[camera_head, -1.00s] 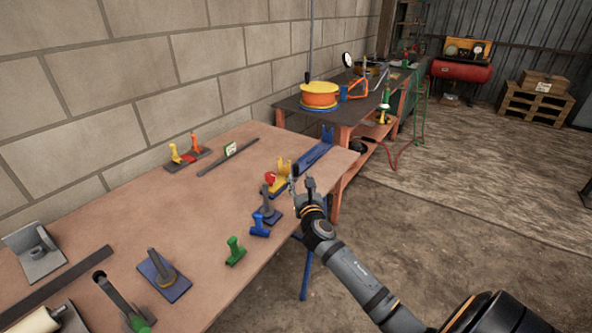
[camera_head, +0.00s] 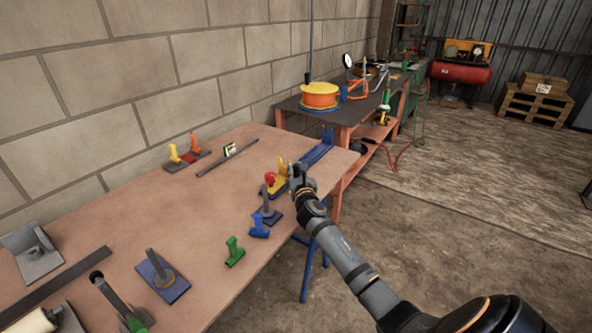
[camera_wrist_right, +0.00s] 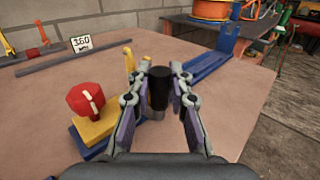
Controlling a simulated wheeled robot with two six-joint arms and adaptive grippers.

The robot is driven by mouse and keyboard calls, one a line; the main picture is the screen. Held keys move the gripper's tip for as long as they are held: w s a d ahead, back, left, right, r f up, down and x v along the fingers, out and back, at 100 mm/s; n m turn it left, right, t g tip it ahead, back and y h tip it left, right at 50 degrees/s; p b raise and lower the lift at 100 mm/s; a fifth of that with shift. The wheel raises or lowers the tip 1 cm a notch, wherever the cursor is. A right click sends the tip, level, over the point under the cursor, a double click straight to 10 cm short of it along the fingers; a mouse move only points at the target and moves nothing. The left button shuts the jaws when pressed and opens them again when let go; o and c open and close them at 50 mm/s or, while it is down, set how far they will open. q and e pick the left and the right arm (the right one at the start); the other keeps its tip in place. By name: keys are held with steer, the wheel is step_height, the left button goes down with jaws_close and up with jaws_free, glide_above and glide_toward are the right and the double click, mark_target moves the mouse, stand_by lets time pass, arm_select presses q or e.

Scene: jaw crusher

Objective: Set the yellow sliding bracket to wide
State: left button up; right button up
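The yellow sliding bracket (camera_head: 282,165), with a red knob (camera_head: 270,177), sits toward the near end of a blue rail (camera_head: 318,152) at the table's right side. In the right wrist view its yellow base (camera_wrist_right: 96,127) and red knob (camera_wrist_right: 85,98) show at the left, and the blue rail (camera_wrist_right: 208,66) runs away to the upper right. My right gripper (camera_head: 296,168) is right beside the bracket. Its fingers (camera_wrist_right: 158,78) are apart, with a black-topped grey post (camera_wrist_right: 159,90) showing between them; I cannot tell whether they touch it. My left gripper is out of view.
A blue upright (camera_wrist_right: 228,37) stands at the rail's far end. A dark bar with a label card (camera_head: 230,149) and a fixture with yellow and orange uprights (camera_head: 187,155) lie behind. Blue (camera_head: 259,226) and green (camera_head: 234,252) pieces stand along the table's near edge.

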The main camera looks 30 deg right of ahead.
jaws_close()
steer(key=shift+a, duration=0.2)
steer(key=shift+s+a+p, duration=0.3)
steer(key=shift+a+p, duration=0.4)
steer(key=shift+p, duration=0.05)
steer(key=a, duration=0.1)
steer(key=s+a+p, duration=0.1)
steer(key=shift+a, duration=0.35)
steer(key=shift+s+a+f, duration=0.1)
steer(key=shift+a+f, duration=0.05)
steer(key=shift+a, duration=0.05)
steer(key=shift+d+f, duration=0.1)
steer(key=shift+f, duration=0.1)
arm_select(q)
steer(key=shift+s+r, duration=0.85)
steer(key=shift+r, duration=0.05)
arm_select(e)
steer(key=shift+s, duration=0.15)
